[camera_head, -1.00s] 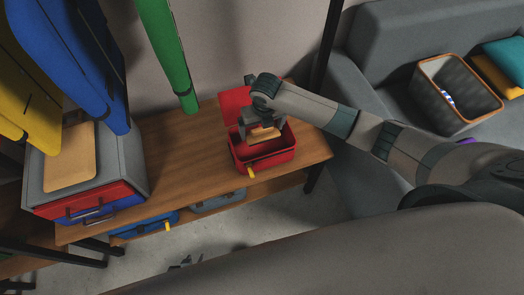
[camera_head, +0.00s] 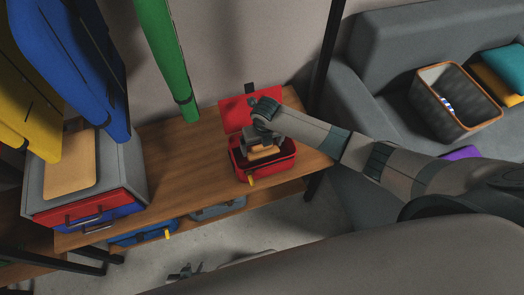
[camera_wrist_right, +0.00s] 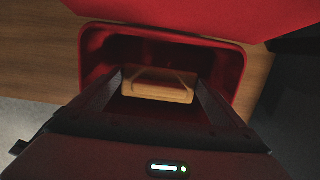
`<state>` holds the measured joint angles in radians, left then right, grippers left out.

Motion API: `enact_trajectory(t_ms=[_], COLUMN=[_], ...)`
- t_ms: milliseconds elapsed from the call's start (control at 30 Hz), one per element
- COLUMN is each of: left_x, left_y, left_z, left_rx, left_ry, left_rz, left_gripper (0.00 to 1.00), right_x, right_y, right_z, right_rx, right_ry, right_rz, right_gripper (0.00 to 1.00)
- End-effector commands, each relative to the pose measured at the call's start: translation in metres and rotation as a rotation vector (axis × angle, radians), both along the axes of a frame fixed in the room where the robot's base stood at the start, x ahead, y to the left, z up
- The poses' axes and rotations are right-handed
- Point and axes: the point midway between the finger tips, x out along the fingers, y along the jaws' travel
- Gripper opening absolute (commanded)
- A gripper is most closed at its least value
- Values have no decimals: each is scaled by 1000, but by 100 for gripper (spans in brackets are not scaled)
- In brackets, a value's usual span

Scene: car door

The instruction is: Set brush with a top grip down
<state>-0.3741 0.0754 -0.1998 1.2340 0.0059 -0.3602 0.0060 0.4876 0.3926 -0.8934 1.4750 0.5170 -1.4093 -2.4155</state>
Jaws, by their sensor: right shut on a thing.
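The brush (camera_head: 267,153) is a tan, wooden-looking block. It is at the opening of the red toolbox (camera_head: 284,165) on the wooden table, and the wrist view shows the brush (camera_wrist_right: 158,87) inside the outline of the box walls. My right gripper (camera_head: 262,148) comes from above and is shut on the brush, with a finger on each side. Whether the brush touches the box floor is hidden. My left gripper (camera_head: 186,271) seems to be the small dark shape low in the head view, away from the box; its jaws are too small to read.
The toolbox's red lid (camera_head: 237,114) stands open behind it. A grey cabinet (camera_head: 128,165) with red and blue drawers stands at the table's left. A green hanging panel (camera_head: 166,55) is above. The wooden table (camera_head: 190,150) is clear between cabinet and toolbox.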

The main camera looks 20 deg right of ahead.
Motion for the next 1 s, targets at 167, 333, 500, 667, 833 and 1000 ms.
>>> enact_trajectory(t_ms=[167, 333, 500, 667, 833, 1000], left_x=[0, 0, 0, 0, 2, 2], left_y=[0, 0, 0, 0, 0, 1], left_z=[0, 0, -1, 0, 1, 0], left_rx=[0, 0, 1, 1, 1, 1], left_ry=[1, 1, 5, 9, 5, 5], left_rz=[0, 0, 0, 1, 2, 2], left_gripper=[31, 31, 31, 31, 31, 31], right_x=[0, 0, -1, 0, 0, 0], right_y=[0, 0, 0, -1, -1, -1], right_z=[1, -8, -30, -41, -41, -43], right_rx=[0, -1, 0, -2, -1, -1], right_ry=[-1, 1, 2, 0, -1, -1], right_rz=[0, 0, -1, 0, 1, 1], right_gripper=[72, 72, 72, 72, 72, 72])
